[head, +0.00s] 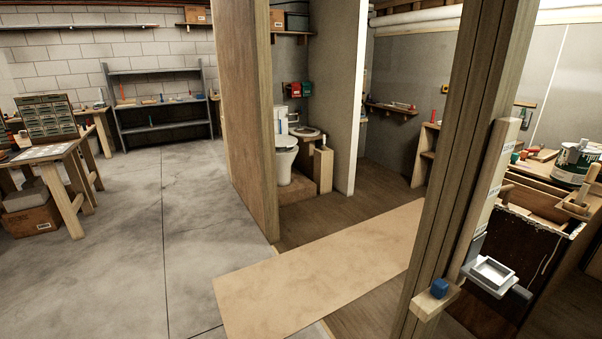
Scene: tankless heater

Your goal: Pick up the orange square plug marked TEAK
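I cannot make out an orange square plug marked TEAK in the head view. A small orange-red item (523,155) lies on the bench at the right, too small to tell its shape or any marking. Another small orange-red item (121,92) stands on the grey shelf at the back left, also too small to identify. Neither of my grippers is in view.
A wooden post (465,150) stands close at the right, with a blue block (439,287) on a small ledge. A plywood sheet (320,265) lies on the floor. A wooden table (58,152) stands left. The concrete floor (130,240) is clear.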

